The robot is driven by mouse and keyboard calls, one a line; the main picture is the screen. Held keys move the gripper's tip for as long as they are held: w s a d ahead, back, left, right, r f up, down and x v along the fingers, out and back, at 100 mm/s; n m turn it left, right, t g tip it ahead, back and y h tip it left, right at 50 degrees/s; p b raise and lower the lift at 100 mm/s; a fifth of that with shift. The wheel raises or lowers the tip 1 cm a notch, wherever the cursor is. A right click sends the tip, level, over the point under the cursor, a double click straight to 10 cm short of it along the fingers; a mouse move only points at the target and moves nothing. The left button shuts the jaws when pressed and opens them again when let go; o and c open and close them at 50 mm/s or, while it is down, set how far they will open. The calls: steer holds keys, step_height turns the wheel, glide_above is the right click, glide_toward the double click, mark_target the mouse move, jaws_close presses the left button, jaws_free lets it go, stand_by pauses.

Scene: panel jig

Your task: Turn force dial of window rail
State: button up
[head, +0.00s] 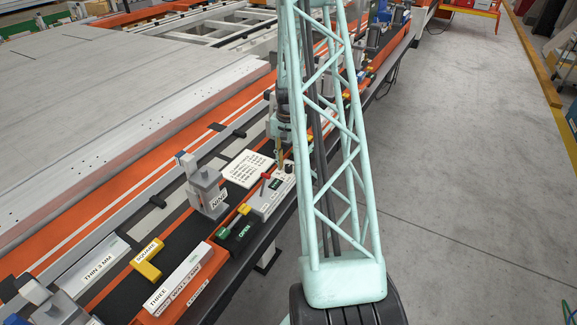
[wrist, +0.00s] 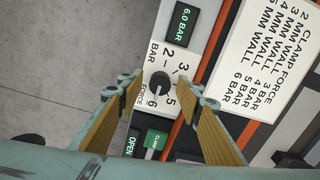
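The force dial (wrist: 160,84) is a round black knob on a pale panel marked FORCE and BAR, with numbers around it. A small dark display (wrist: 180,24) beside it reads 6.0 BAR. My gripper (wrist: 161,95) is open, its two tan-padded fingers on either side of the dial in the wrist view. I cannot tell whether the pads touch the knob. In the head view my gripper (head: 281,160) points down over the grey control box (head: 268,199) on the rail, and the dial (head: 288,167) shows just beside the fingertips.
A white clamp force card (wrist: 270,60) lies beside the panel; it is also in the head view (head: 248,168). A grey clamp marked NINE (head: 208,192) stands nearby. Open floor (head: 470,150) is at right.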

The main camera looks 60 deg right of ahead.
steer(key=shift+c, duration=0.7)
steer(key=c, duration=0.7)
steer(key=shift+c, duration=0.2)
steer(key=shift+n, duration=0.4)
steer(key=n+b, duration=0.1)
steer(key=n, duration=0.2)
steer(key=shift+n, duration=0.4)
steer(key=shift+n+b, duration=0.3)
steer(key=shift+n, duration=1.7)
steer(key=o, duration=0.9)
